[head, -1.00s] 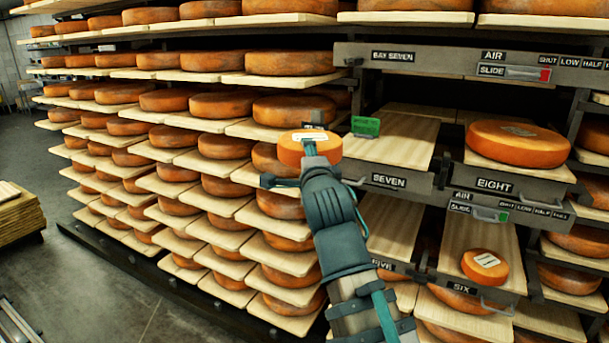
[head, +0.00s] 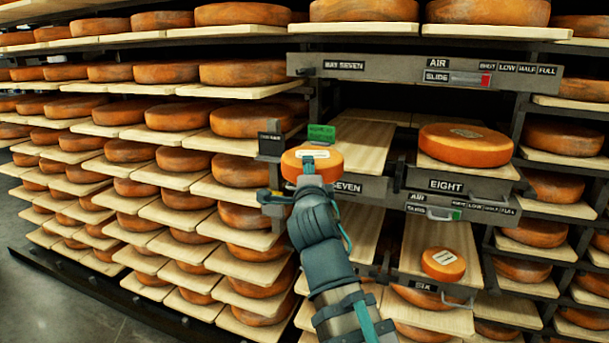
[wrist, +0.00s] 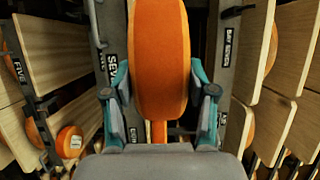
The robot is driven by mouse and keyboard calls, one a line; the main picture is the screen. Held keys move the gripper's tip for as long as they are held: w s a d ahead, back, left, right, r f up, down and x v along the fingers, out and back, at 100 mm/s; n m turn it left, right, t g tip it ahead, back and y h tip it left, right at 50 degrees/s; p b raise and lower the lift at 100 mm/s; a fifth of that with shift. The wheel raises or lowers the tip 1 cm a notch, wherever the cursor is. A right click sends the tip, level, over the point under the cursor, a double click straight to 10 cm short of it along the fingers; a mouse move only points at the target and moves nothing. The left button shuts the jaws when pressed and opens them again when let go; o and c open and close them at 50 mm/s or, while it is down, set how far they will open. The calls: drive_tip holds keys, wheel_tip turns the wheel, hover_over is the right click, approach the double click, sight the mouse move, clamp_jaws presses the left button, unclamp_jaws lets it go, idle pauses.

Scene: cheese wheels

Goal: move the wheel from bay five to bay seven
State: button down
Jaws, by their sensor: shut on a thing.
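My gripper (head: 308,172) is shut on an orange cheese wheel (head: 324,156) with a white label. In the wrist view the wheel (wrist: 161,60) sits between the teal fingers (wrist: 160,95). In the head view the held wheel is in front of the left part of bay seven, overlapping its front edge. The bay seven board (head: 362,140) is pale wood and its visible part is bare. A green tag (head: 321,133) stands behind the wheel. The SEVEN label (head: 348,187) is partly hidden by my gripper. Bay five is hidden behind my arm in the head view; a FIVE label (wrist: 19,70) shows in the wrist view.
Bay eight, right of seven, holds a large wheel (head: 465,144). Bay six below it holds a small labelled wheel (head: 443,264). A metal slide panel (head: 400,70) crosses above the bays. Racks full of wheels (head: 180,160) stand at left.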

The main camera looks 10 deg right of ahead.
sight(329, 149)
drive_tip(key=shift+w+d+r+p, duration=0.1)
drive_tip(key=shift+w+d+p, duration=0.65)
drive_tip(key=shift+w, duration=0.6)
drive_tip(key=shift+w+d+r+p, duration=0.1)
drive_tip(key=shift+w+d+p, duration=0.7)
drive_tip(key=shift+w, duration=0.5)
drive_tip(key=shift+w+d+r+p, duration=0.1)
drive_tip(key=shift+w+d+p, duration=0.65)
drive_tip(key=shift+w, duration=0.6)
drive_tip(key=w+d+f+p, duration=0.2)
drive_tip(key=w+d+p, duration=0.1)
drive_tip(key=w, duration=0.4)
drive_tip(key=shift+w+d+f+p, duration=0.2)
drive_tip(key=shift+d+f+p, duration=0.15)
drive_tip(key=shift+p, duration=0.05)
drive_tip(key=shift+f+b, duration=0.25)
drive_tip(key=shift+b, duration=0.25)
drive_tip(key=shift+c, duration=1.3)
unclamp_jaws()
